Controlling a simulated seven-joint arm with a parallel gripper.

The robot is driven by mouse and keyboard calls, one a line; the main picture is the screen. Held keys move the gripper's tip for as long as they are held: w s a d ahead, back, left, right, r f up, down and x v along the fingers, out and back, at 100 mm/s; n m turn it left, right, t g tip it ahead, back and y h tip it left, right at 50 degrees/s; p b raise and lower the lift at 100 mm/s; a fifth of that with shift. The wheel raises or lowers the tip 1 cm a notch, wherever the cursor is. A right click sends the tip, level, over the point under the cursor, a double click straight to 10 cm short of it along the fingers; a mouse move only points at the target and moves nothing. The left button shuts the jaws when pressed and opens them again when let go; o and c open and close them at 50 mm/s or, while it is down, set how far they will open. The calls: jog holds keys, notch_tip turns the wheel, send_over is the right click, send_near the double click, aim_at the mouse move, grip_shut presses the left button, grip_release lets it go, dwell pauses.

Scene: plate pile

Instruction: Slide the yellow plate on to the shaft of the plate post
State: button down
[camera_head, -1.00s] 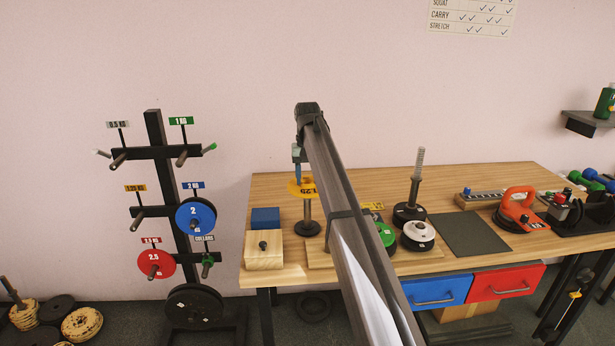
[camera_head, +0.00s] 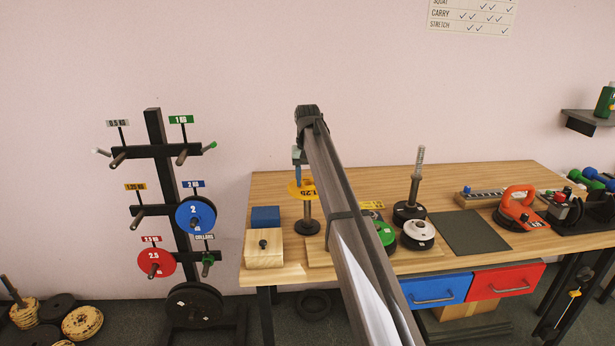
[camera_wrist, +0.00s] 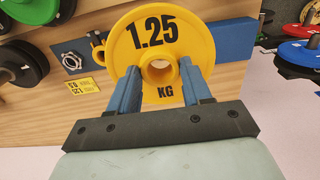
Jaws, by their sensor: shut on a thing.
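The yellow plate (camera_head: 299,190) is marked 1.25. In the wrist view, the two blue fingers of my gripper (camera_wrist: 160,92) are shut on its lower part near the hub; the yellow face (camera_wrist: 133,62) and open centre hole show. In the head view, my gripper (camera_head: 299,168) is above the table's left part, partly behind my arm. A short grey post with a round dark base (camera_head: 308,227) stands upright directly below the plate. I cannot tell whether its top is in the plate's hole. No shaft clearly shows through the hole in the wrist view.
Blue (camera_head: 265,217) and wooden (camera_head: 264,249) blocks are left of the post. A tall threaded bar (camera_head: 415,185), a green plate (camera_head: 385,234) and a white-faced plate (camera_head: 418,232) stand to the right. A plate rack (camera_head: 158,150) is left of the table (camera_head: 480,178).

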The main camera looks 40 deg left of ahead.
aim_at(308, 187)
jog(key=shift+f, duration=1.55)
dwell(0.4)
jog(key=shift+f, duration=0.35)
jog(key=shift+f, duration=3.05)
jog(key=shift+f, duration=0.35)
jog(key=shift+d+f, duration=0.1)
jog(key=shift+f, duration=0.85)
dwell(0.7)
jog(key=shift+r, duration=0.3)
dwell(0.4)
